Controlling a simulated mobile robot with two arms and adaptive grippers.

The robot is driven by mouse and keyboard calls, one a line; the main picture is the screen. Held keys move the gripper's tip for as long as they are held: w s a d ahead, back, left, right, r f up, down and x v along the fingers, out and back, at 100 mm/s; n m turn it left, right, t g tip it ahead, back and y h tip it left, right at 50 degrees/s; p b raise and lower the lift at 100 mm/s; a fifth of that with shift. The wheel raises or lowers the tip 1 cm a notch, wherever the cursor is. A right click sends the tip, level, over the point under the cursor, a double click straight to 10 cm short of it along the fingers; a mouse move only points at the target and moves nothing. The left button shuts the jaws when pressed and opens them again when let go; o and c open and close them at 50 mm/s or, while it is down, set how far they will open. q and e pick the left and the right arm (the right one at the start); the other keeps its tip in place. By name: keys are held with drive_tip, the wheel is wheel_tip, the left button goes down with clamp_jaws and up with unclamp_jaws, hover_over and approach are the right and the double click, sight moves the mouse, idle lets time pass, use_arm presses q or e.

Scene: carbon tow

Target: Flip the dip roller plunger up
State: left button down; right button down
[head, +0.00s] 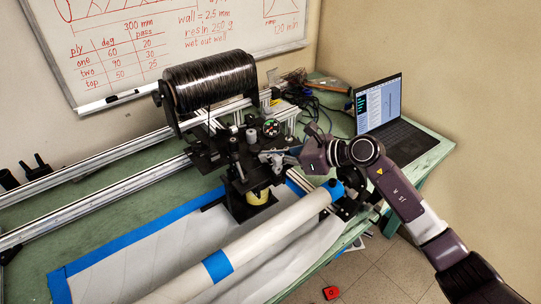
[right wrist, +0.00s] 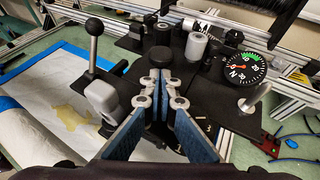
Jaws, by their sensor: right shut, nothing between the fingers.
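The winding carriage (head: 232,155) stands on the rails in the middle of the head view. In the right wrist view, a round black knob (right wrist: 158,58) is just beyond my fingertips. A metal lever with a black ball knob (right wrist: 93,27) stands nearly upright to its left, above a grey rounded block (right wrist: 101,95). I cannot tell for sure which part is the dip roller plunger. My right gripper (head: 270,157) is at the carriage's right side; its fingers (right wrist: 161,88) are shut and empty, pointing toward the black knob. Whether they touch it is unclear. My left gripper is out of view.
A dial gauge (right wrist: 244,68) and grey cylinder (right wrist: 196,47) stand right of the fingers. A black tow spool (head: 210,80) is above the carriage. A white tube (head: 255,245) lies in front. A laptop (head: 385,112) is at the right. The rails (head: 100,190) are clear at left.

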wheel_tip(320, 180, up, 12)
drive_tip(key=p, duration=0.3)
drive_tip(key=shift+f, duration=0.1)
drive_tip(key=shift+d, duration=0.1)
